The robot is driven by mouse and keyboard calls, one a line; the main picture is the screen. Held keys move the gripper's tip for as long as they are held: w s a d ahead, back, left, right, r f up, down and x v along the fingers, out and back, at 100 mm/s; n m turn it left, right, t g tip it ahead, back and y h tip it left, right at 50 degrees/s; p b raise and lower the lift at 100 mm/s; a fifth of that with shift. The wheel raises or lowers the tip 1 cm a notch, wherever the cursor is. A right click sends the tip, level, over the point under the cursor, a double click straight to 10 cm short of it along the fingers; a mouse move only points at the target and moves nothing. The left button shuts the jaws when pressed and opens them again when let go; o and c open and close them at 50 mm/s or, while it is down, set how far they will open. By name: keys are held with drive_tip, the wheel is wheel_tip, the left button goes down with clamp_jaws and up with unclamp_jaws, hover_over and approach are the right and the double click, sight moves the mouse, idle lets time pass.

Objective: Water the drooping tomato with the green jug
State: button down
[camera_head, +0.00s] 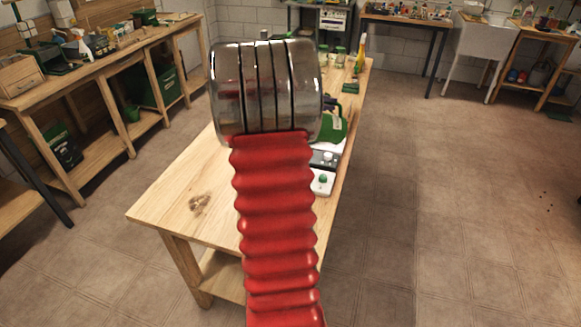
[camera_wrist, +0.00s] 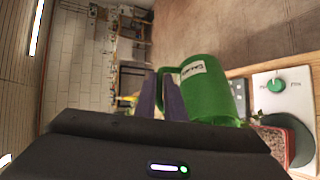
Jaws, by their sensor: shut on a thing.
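The green jug (camera_wrist: 208,92), with a white label, is at the centre right of the wrist view. My gripper (camera_wrist: 162,98) has its two purple fingers shut at the jug's handle side. In the head view the jug (camera_head: 334,127) shows partly behind my arm, over the right side of the wooden table. I cannot tell whether it touches the table. A reddish pot (camera_wrist: 286,140) with dark contents lies at the lower right of the wrist view, beside a few small green leaves (camera_wrist: 258,115). Whether this is the drooping tomato is unclear.
A white panel with a green knob (camera_head: 322,181) lies on the wooden table (camera_head: 175,205), below the jug in the head view. A yellow bottle (camera_head: 360,55) and small green containers stand at the table's far end. The table's near left is bare. Floor is clear at right.

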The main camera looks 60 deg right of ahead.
sight(341, 120)
drive_tip(key=shift+w+a+r, duration=0.2)
drive_tip(key=shift+w+a, duration=0.05)
drive_tip(key=shift+w, duration=0.05)
drive_tip(key=shift+w+a+r+g+h, duration=0.25)
drive_tip(key=shift+w+a+g+h, duration=0.15)
drive_tip(key=shift+w, duration=0.1)
idle(0.9)
drive_tip(key=shift+w+a+r+n+h, duration=0.1)
drive_tip(key=shift+w+r+n+h, duration=0.15)
drive_tip(key=shift+h, duration=0.25)
idle(0.4)
drive_tip(key=s+d+f+y, duration=0.1)
drive_tip(key=s, duration=0.1)
drive_tip(key=s+d+f+m+t+y, duration=0.1)
drive_tip(key=s+d, duration=0.1)
drive_tip(key=s+d+t+y, duration=0.1)
drive_tip(key=s, duration=0.1)
drive_tip(key=shift+d+f, duration=0.15)
drive_tip(key=shift+f, duration=0.25)
drive_tip(key=shift+w+f, duration=0.1)
drive_tip(key=shift+d+f, duration=0.1)
